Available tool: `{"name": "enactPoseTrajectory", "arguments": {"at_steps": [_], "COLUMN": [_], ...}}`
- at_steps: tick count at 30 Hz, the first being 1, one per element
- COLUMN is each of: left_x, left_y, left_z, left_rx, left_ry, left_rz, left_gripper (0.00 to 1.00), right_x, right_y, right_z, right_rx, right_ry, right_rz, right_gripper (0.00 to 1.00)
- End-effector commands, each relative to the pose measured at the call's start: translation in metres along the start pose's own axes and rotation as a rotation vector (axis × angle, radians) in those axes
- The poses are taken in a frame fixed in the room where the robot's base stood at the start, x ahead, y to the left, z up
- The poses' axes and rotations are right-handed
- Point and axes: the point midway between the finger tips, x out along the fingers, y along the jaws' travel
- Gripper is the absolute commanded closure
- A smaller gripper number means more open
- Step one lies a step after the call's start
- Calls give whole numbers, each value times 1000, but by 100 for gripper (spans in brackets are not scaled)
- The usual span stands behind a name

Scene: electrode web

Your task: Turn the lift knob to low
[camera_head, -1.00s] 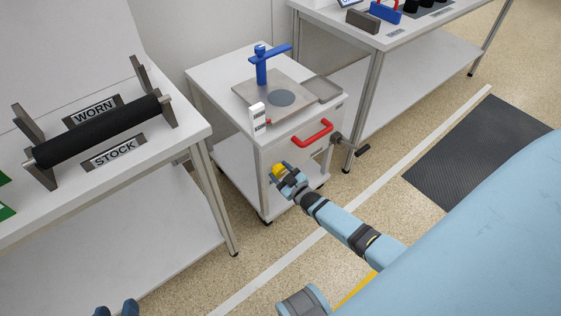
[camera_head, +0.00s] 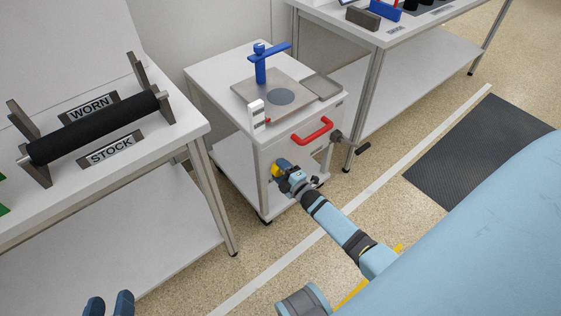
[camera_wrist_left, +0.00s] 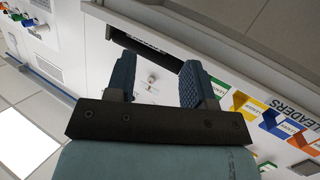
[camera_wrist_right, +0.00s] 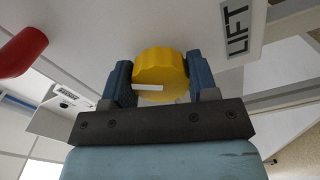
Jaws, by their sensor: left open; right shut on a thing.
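The yellow lift knob (camera_wrist_right: 161,66) is on the front face of a white cart (camera_head: 222,152), with a scalloped rim and a white bar mark. My right gripper (camera_wrist_right: 160,85) is shut on the knob, one blue finger on each side. In the head view, my right gripper (camera_head: 283,170) largely covers the knob, and only a bit of yellow shows. No low marking is readable. My left gripper (camera_head: 108,304) is open and empty at the lower left edge; its spread fingers show in the left wrist view (camera_wrist_left: 160,82).
The cart front has a red handle (camera_head: 312,132) and a crank (camera_head: 350,144). A blue post with an arm (camera_head: 262,66) stands on the cart top. A table with a black roller (camera_head: 95,128) is at left. Another table (camera_head: 425,62) is at right. Floor before the cart is clear.

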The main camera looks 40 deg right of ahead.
Motion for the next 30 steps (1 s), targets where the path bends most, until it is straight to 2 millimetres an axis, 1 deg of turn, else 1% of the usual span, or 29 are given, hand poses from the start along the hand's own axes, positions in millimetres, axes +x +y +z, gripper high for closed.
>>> {"name": "enactPoseTrajectory", "arguments": {"at_steps": [6,15,22,30], "left_x": [5,6,3,4], "left_y": [8,19,22,24], "left_z": [-13,-35,-46,-51], "left_rx": [-15,-26,-28,-23], "left_ry": [76,181,231,257], "left_rz": [28,65,83,97], "left_gripper": [52,52,52,52], "right_x": [0,0,0,0], "right_y": [-1,-1,0,1], "right_z": [0,0,0,0], "right_rx": [-201,-420,-519,-562], "right_ry": [0,0,0,1], "right_rz": [1,0,0,0], "right_gripper": [70,70,70,70]}}
